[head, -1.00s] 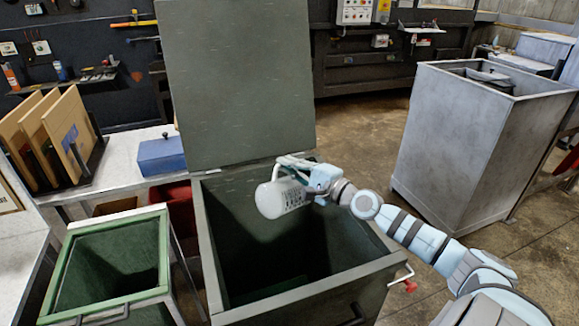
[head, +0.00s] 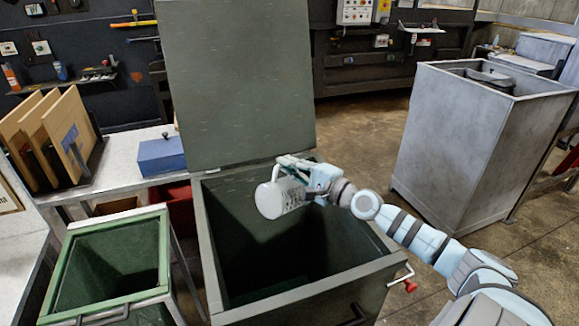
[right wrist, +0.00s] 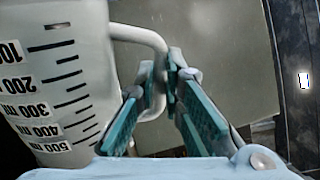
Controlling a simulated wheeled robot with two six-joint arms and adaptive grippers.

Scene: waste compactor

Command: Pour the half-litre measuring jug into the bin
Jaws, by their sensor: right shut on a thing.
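The white, translucent measuring jug (head: 276,199) is held tilted on its side above the opening of the large dark green bin (head: 310,291). In the right wrist view the jug (right wrist: 62,85) fills the left side, with black marks up to 500 ml. My right gripper (head: 302,172) is shut on the jug's handle; the right wrist view shows the handle (right wrist: 150,38) between the fingers (right wrist: 165,85). The jug's inside is hidden, and I see no stream falling. The bin's lid (head: 240,80) stands raised behind it. My left gripper is out of view.
A smaller green-rimmed bin (head: 58,270) stands at the left. A blue box (head: 161,156) and upright boards (head: 68,140) are on the bench behind. A tall grey container (head: 450,140) stands at the right, with open floor between it and the large bin.

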